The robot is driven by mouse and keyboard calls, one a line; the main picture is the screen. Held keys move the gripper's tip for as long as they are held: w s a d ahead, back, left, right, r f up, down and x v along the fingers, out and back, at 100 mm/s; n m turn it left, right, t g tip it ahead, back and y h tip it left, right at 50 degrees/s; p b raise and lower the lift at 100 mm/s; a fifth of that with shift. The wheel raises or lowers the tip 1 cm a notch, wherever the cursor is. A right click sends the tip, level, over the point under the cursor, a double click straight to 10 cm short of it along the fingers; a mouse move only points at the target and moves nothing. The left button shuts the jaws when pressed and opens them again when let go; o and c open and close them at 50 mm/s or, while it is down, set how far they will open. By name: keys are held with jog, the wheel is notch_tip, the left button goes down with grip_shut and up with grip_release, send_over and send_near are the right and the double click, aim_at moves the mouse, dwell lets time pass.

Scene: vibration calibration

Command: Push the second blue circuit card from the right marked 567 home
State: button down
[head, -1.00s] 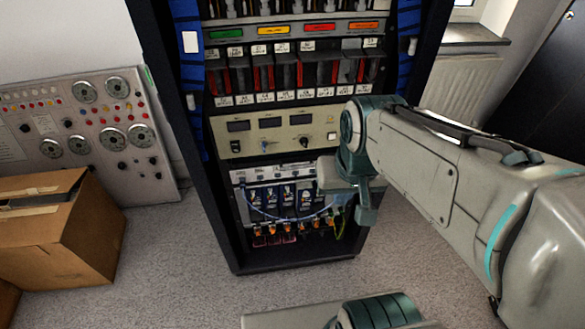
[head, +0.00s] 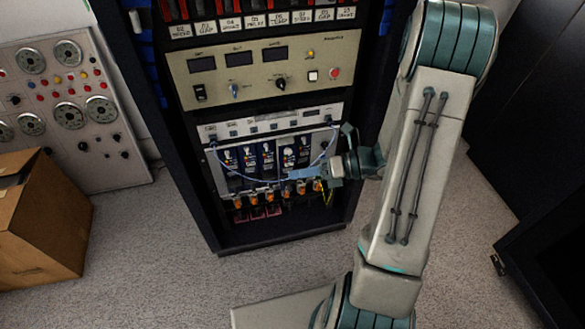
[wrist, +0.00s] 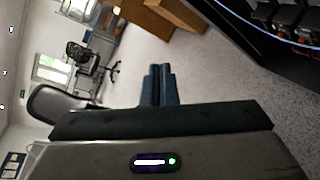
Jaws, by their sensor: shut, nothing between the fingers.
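The blue circuit cards stand upright in a row in the lower bay of the rack in the head view. The second blue card from the right (head: 288,158) shows a pale label, too small to read as 567. The rightmost card (head: 304,152) is beside it. My gripper (head: 292,174) is shut and empty, its bluish fingers pointing left in front of the lower right of the row. I cannot tell whether it touches anything. In the wrist view the shut fingers (wrist: 160,76) point toward open floor.
A thin blue cable (head: 262,181) loops across the cards. Orange connectors (head: 256,197) sit below them. A beige instrument panel (head: 265,70) is above. A cardboard box (head: 45,225) stands at the left. In the wrist view, cards and cable show at the upper right, with an office chair (wrist: 90,58) far off.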

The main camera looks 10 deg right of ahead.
jog(key=w+d+f+m+t+h+b, duration=0.1)
jog(key=w+d+f+m+t+b, duration=0.1)
jog(key=d+f+m+t, duration=0.4)
jog(key=w+d+f+m+t+h+b, duration=0.1)
jog(key=w+d+f+m+t+b, duration=0.2)
jog(key=f+m, duration=0.45)
jog(key=b, duration=0.3)
send_over(293, 159)
jog(key=s+a, duration=0.1)
jog(key=s, duration=0.4)
jog(key=shift+a+r+m, duration=0.1)
jog(key=shift+r+m, duration=0.05)
jog(key=shift+m, duration=0.1)
jog(key=shift+a, duration=0.1)
